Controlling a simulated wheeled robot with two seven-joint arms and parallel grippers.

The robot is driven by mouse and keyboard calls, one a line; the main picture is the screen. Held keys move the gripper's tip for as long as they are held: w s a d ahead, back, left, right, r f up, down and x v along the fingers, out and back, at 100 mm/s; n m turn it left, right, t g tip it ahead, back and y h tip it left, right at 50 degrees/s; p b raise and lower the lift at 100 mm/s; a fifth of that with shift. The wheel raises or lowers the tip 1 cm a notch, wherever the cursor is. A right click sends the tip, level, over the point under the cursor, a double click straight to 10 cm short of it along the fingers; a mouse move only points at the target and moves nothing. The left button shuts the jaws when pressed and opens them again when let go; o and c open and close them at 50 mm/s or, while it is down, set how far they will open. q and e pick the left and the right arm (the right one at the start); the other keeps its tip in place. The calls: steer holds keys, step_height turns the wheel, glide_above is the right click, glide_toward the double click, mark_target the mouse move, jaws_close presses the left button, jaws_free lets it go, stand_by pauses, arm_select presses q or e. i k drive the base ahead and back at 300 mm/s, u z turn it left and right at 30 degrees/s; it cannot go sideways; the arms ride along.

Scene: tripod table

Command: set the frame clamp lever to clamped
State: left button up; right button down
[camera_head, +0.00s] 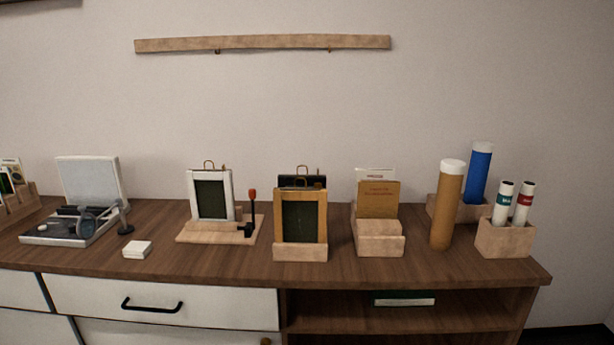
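The frame clamp lever (251,211) stands nearly upright, with a red knob on top and a black base. It is at the right side of a wooden clamp board (190,236) on the cabinet top. A white frame (227,206) with a dark green panel stands on this board, just left of the lever. I cannot tell from this view whether the lever is in the clamped position. Neither my left nor my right gripper shows in the head view.
A wooden frame (301,252) in a holder stands right of the lever. A small white box (137,249) lies front left, near a record player (66,229). Tubes (447,205) and a marker holder (505,240) stand at right. The strip before the clamp board is clear.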

mark_target(252, 193)
steer(key=i, duration=0.9)
steer(key=u, duration=0.45)
